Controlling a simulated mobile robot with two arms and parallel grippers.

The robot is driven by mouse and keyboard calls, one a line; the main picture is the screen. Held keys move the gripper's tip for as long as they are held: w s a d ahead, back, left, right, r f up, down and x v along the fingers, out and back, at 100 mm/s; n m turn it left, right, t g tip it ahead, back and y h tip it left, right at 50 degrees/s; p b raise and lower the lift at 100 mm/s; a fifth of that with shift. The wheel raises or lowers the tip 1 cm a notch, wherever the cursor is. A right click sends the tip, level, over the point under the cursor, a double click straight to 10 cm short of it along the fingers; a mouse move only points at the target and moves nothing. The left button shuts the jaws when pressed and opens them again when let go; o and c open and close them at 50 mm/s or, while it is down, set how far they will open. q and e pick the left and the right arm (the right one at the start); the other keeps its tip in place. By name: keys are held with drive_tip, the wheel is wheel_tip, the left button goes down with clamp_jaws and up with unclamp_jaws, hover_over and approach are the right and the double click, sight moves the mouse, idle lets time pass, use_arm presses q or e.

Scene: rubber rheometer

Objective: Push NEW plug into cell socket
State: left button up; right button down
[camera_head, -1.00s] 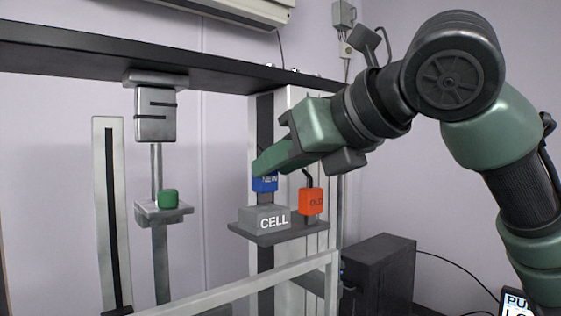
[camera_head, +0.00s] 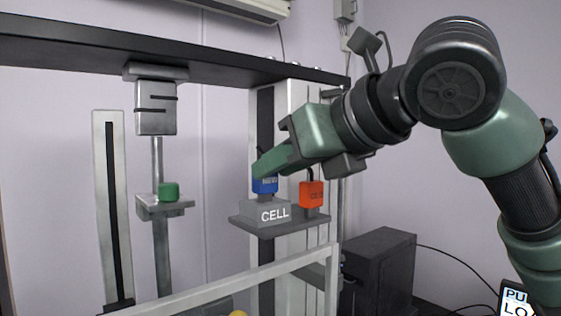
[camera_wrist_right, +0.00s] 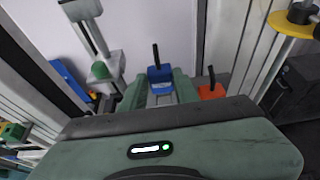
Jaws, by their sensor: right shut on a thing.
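The blue NEW plug (camera_head: 265,185) is upright directly above the grey CELL block (camera_head: 266,213), with a short grey stem between them. I cannot tell how deep the plug sits in the socket. My right gripper (camera_head: 262,170) is shut on the blue plug at its top, reaching in from the right. In the right wrist view the blue plug (camera_wrist_right: 160,78) shows between the fingers, with a dark cable rising from it. The orange OLD plug (camera_head: 311,194) stands on the same shelf, right of the CELL block. My left gripper is not in view.
The grey shelf (camera_head: 285,231) carries the CELL block. A green block (camera_head: 168,192) rests on a small platform at left. A pale frame bar (camera_head: 250,277) crosses in front, and a dark box (camera_head: 383,270) stands at right.

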drive_tip(key=shift+f, duration=0.55)
drive_tip(key=c, duration=1)
unclamp_jaws()
drive_tip(key=shift+r+p, duration=0.65)
drive_tip(key=shift+r, duration=1.85)
